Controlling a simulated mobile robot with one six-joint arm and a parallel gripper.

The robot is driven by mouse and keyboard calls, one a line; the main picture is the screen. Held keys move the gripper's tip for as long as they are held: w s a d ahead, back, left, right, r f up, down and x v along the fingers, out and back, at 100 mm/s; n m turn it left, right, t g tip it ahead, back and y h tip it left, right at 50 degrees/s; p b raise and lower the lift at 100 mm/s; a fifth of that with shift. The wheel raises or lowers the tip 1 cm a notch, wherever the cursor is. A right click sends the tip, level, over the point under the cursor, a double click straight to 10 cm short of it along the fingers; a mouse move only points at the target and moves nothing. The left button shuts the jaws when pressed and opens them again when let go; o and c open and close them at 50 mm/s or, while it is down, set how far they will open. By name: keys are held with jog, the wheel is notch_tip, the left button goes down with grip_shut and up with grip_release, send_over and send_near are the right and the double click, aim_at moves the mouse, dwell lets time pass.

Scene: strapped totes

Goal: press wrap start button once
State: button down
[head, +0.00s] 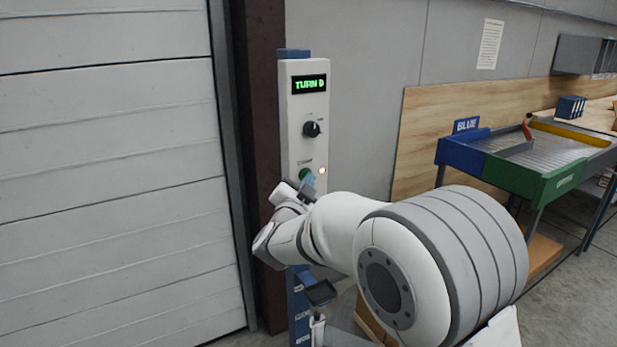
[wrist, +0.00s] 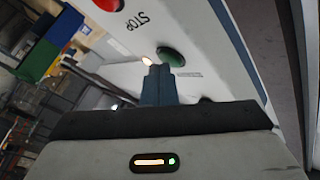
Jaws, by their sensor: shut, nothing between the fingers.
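The control panel (head: 309,130) is a tall white box on a blue post. Its green button (head: 305,174) is the likely wrap start button; the label beside it is too small to read. In the wrist view the green button (wrist: 170,56) sits just beyond the fingertips and a little to the right. My gripper (head: 309,184) is shut and empty, its blue fingers (wrist: 158,72) pointing at the panel face. I cannot tell whether the tips touch the button. My gripper and arm hide the panel's lower part in the head view.
A lit lamp (head: 322,170) is beside the green button. A black knob (head: 311,129) and a green-lettered display reading about "TURN 0" (head: 309,84) are above. A red button (wrist: 108,4) marked STOP is nearby. A sorting table (head: 460,157) stands right; a shutter door (head: 110,150) is left.

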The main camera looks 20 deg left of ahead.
jog(key=shift+s+d+b, duration=0.4)
jog(key=shift+s+d, duration=0.1)
jog(key=shift+d, duration=0.05)
jog(key=s+d+b, duration=0.2)
jog(key=s+d, duration=0.1)
jog(key=shift+s+d, duration=0.1)
jog(key=shift+d, duration=0.3)
dwell(0.8)
